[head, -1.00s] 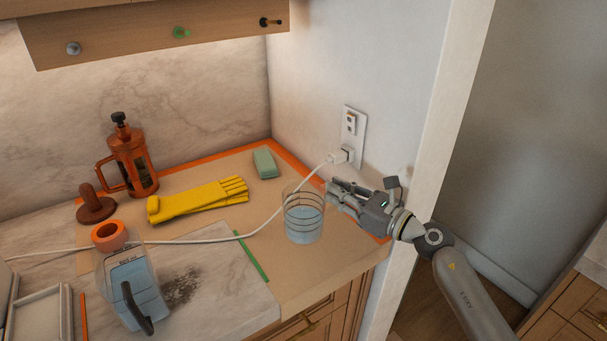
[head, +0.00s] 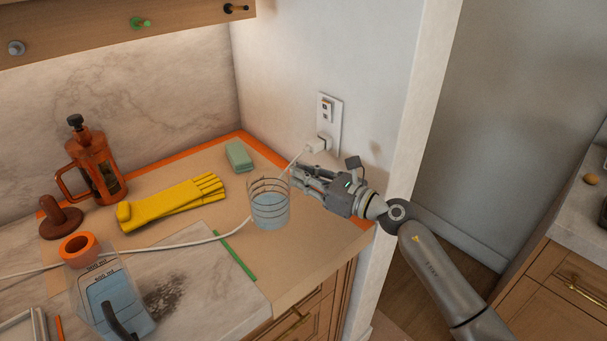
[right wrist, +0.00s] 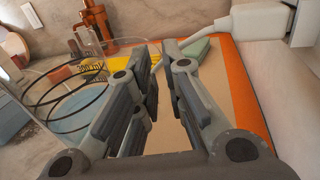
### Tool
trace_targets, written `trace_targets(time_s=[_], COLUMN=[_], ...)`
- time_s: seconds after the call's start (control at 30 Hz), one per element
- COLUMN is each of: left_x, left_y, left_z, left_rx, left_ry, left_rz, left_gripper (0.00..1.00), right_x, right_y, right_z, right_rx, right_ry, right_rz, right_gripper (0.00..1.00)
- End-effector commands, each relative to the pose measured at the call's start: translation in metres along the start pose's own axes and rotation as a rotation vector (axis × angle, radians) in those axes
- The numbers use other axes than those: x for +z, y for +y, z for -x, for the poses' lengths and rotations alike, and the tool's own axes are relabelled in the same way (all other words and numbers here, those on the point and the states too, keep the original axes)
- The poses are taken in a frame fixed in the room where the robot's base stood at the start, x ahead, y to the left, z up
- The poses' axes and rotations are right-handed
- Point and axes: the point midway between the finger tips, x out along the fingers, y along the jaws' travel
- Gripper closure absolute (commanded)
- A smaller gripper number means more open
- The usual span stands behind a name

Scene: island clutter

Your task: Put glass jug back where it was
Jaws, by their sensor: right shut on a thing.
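The glass jug (head: 269,208) is a clear ringed vessel with bluish water in it. It is upright over the brown mat at the right end of the counter; I cannot tell whether its base touches. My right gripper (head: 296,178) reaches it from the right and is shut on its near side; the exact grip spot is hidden. In the right wrist view the jug's dark rings (right wrist: 68,105) show left of my fingers (right wrist: 157,55), which stand a narrow gap apart. My left gripper is not in view.
Yellow gloves (head: 170,202), a green sponge (head: 239,155) and an orange French press (head: 95,170) lie or stand behind and left. A white plug (head: 317,145) trails a cable near the jug. The wall is close behind my gripper.

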Motion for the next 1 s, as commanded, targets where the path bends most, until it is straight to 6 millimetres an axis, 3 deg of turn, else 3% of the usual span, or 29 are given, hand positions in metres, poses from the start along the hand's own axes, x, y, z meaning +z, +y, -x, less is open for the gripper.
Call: trace_targets(time_s=[0.6, 1.0], left_x=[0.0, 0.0], left_y=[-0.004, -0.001], left_z=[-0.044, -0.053], left_rx=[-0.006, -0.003], left_ry=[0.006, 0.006], left_rz=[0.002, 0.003], left_gripper=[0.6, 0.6], right_x=[-0.043, -0.054], right_y=[-0.001, -0.001], right_z=[0.0, 0.0], right_rx=[-0.001, -0.001], right_ry=[-0.004, -0.004], right_rz=[0.0, 0.0], right_gripper=[1.0, 1.0])
